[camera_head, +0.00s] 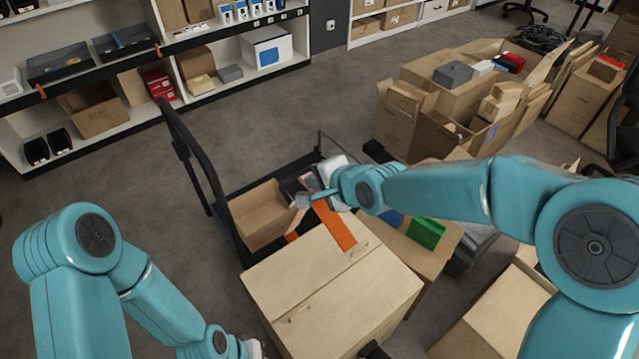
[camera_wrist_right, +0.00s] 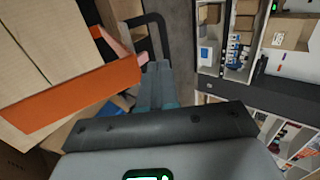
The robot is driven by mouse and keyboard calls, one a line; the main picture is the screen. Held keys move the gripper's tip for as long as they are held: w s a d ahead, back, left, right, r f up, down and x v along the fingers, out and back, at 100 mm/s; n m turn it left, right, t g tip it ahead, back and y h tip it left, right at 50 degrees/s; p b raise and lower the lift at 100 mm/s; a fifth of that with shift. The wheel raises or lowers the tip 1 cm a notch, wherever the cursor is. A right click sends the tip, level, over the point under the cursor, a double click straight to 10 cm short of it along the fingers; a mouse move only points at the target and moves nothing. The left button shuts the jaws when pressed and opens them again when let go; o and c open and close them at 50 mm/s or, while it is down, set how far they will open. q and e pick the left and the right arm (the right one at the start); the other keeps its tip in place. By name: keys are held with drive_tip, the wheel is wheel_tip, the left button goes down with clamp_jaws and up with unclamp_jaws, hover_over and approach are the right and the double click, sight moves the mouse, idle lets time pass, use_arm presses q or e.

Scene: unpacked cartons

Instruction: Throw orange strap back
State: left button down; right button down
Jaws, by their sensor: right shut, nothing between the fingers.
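The orange strap (camera_head: 335,225) lies over the far edge of a closed carton (camera_head: 335,300) in the head view. It shows in the right wrist view as a broad orange band (camera_wrist_right: 70,97) along the carton's edge. My right gripper (camera_head: 303,200) is just beyond the carton, at the left of the strap. Its fingers (camera_wrist_right: 155,82) are shut with nothing between them. In the wrist view they appear beside the strap's end; whether they touch it I cannot tell. Only a small part of my left gripper (camera_head: 252,348) shows at the bottom edge, and its fingers are hidden.
A black cart (camera_head: 185,150) with a raised handle stands behind the carton. An open carton (camera_head: 258,215) sits on it, and a green box (camera_head: 426,233) is at the right. Several open cartons (camera_head: 450,100) stand farther back. Shelves (camera_head: 215,87) line the wall; grey floor is clear at left.

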drive_tip(key=x, duration=0.3)
drive_tip(key=shift+w+a+f, duration=0.2)
drive_tip(key=shift+a+f, duration=0.05)
use_arm(q)
drive_tip(key=shift+s+d, duration=0.1)
drive_tip(key=shift+s, duration=0.1)
use_arm(e)
drive_tip(key=shift+w+a+f, duration=0.2)
drive_tip(key=shift+w+f, duration=0.1)
use_arm(q)
drive_tip(key=shift+p, duration=0.3)
